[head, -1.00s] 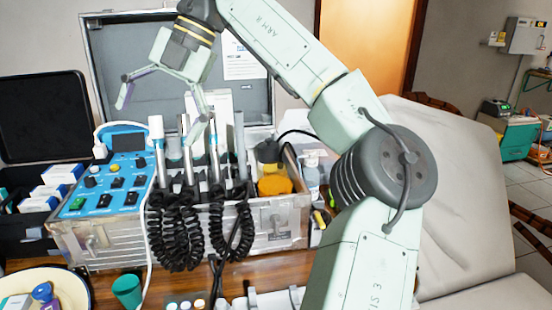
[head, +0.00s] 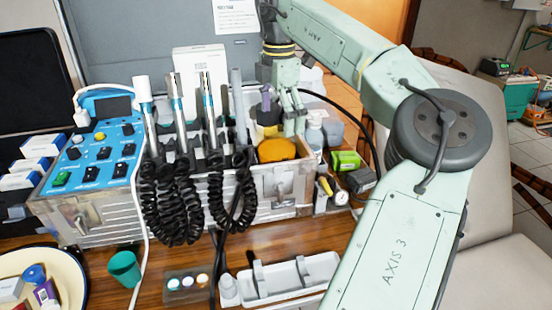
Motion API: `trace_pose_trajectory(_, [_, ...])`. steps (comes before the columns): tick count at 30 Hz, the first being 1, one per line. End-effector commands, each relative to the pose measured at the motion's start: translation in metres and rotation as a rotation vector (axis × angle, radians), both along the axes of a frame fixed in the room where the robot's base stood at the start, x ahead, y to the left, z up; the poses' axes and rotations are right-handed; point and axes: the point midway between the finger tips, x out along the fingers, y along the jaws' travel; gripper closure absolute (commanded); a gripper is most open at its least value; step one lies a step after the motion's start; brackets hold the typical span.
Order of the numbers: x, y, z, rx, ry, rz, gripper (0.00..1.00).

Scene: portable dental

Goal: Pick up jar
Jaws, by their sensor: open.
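A jar with a wide orange-yellow lid (head: 277,150) sits in the right end of the open metal case, in the head view. Its body is mostly hidden by the case wall. My gripper (head: 284,122) points down just above and behind the lid, with its fingers apart and nothing seen between them. A dark-topped container with a yellow part (head: 264,114) stands behind the lid and is partly covered by my gripper. I cannot tell whether the fingertips touch either one.
The metal case (head: 240,203) also holds several upright dental handpieces (head: 208,105) with coiled black cords, left of my gripper. Small bottles (head: 314,132) and a green box (head: 345,161) stand to the right. A white tray (head: 290,280) and green cup (head: 124,268) are in front.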

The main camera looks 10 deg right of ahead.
Motion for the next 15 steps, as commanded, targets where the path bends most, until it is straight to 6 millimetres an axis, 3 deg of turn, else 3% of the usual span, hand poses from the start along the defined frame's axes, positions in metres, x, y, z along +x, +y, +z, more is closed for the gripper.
trace_pose_trajectory(8, [0.0,0.001,-0.025,0.001,0.001,0.003,0.03])
trace_pose_trajectory(15, [0.001,0.003,-0.06,0.002,0.001,0.003,0.03])
